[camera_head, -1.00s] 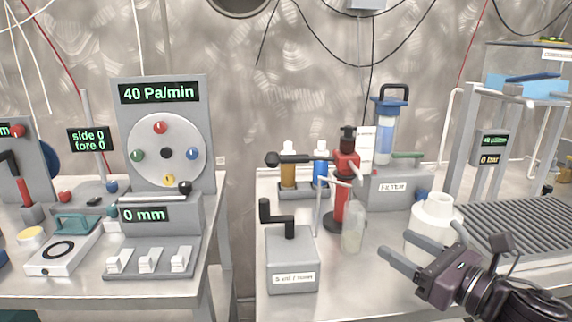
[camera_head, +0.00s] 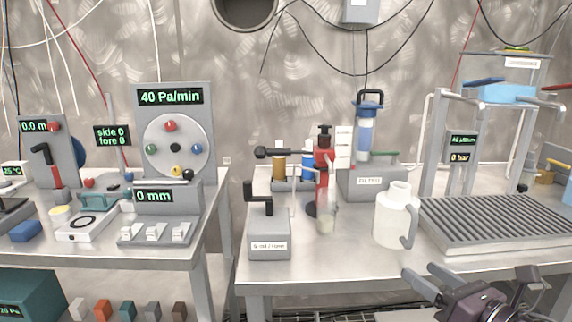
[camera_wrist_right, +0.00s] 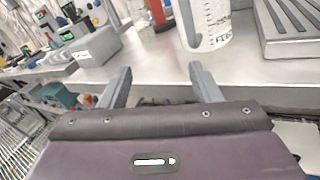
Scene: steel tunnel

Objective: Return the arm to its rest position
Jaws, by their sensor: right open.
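My right gripper (camera_head: 424,284) is at the lower right of the head view, in front of the right bench's front edge. Its two grey fingers are apart with nothing between them, as the right wrist view (camera_wrist_right: 160,88) also shows. The nearest thing to it is a white jug (camera_head: 396,218) with a grey handle, standing upright on the bench beyond the fingers and not touched. The jug also shows in the wrist view (camera_wrist_right: 207,22), with markings on its side. My left gripper is not in view.
The right bench (camera_head: 330,262) holds a grey crank box (camera_head: 269,232), a red pump (camera_head: 323,170), a filter unit (camera_head: 372,182) and a ribbed tray (camera_head: 490,222). The left bench (camera_head: 190,248) carries panels and switches. A gap separates the benches.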

